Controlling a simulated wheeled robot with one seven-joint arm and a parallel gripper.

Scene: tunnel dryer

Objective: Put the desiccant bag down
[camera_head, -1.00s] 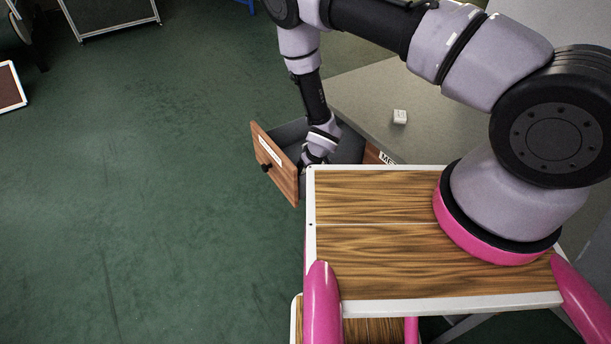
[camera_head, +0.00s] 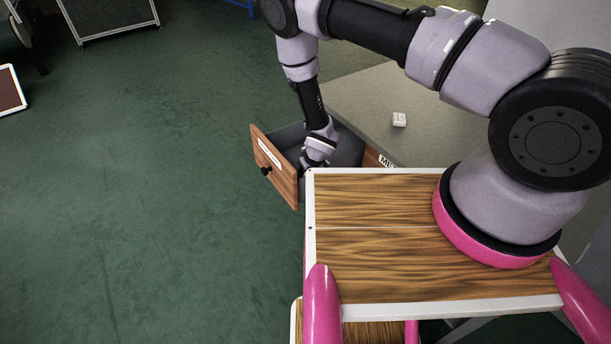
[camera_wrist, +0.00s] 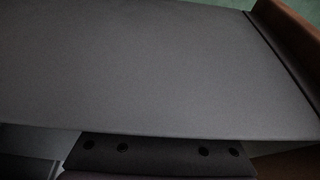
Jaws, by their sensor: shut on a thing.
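An open drawer with a wooden front (camera_head: 274,168) and dark grey inside juts from the grey-topped cabinet (camera_head: 362,92). My gripper (camera_head: 308,168) reaches down into the drawer, close behind its front. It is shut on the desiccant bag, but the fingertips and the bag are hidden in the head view. In the wrist view, a broad dark grey surface of the drawer (camera_wrist: 150,70) fills most of the picture, with the brown drawer front (camera_wrist: 292,35) at the right. I cannot make out the bag there, nor whether it touches the drawer floor.
A small white block (camera_head: 399,119) lies on the cabinet top. A label sits on the cabinet's face, partly covered by my wooden-topped base. Green floor (camera_head: 130,200) lies open to the left. A dark framed panel (camera_head: 108,15) stands at the back.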

